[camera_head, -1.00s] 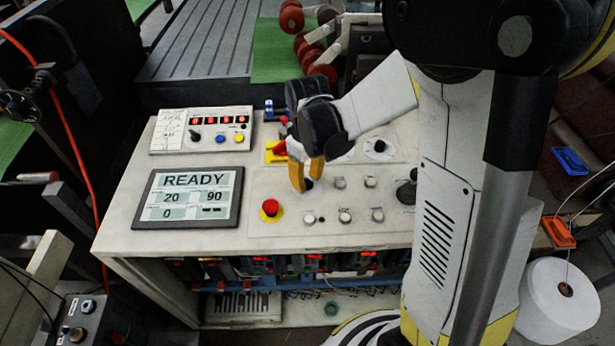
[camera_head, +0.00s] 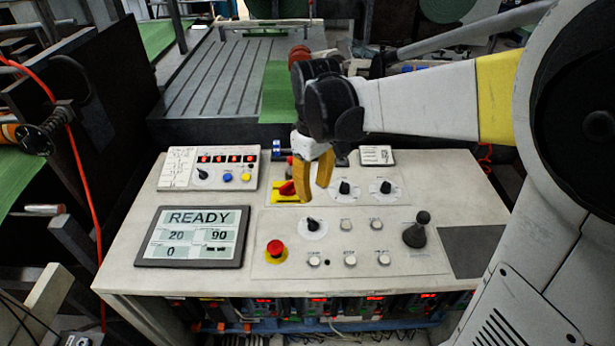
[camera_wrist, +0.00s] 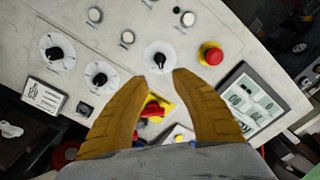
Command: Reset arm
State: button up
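My gripper (camera_head: 315,182) has two orange-yellow fingers and hangs above the control desk (camera_head: 130,276), pointing down. In the wrist view my gripper (camera_wrist: 161,84) has its fingertips apart, with nothing between them. Below the tips lies a black rotary knob on a white dial (camera_wrist: 159,59), which also shows in the head view (camera_head: 313,226). The fingers look clear of the knob.
A red stop button (camera_head: 275,249), several white push buttons, two more dials and a black joystick (camera_head: 420,232) rise from the desk. A screen (camera_head: 192,236) reads READY, 20, 90 and 0. A small keyed box (camera_head: 208,170) stands behind it. Grooved plates (camera_head: 235,75) lie beyond.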

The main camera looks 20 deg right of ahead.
jog(key=s+m+t+b, duration=0.4)
jog(key=s+t, duration=0.3)
jog(key=s, duration=0.5)
jog(key=shift+s+m, duration=0.4)
jog(key=shift+m, duration=0.4)
jog(key=shift+f, duration=0.1)
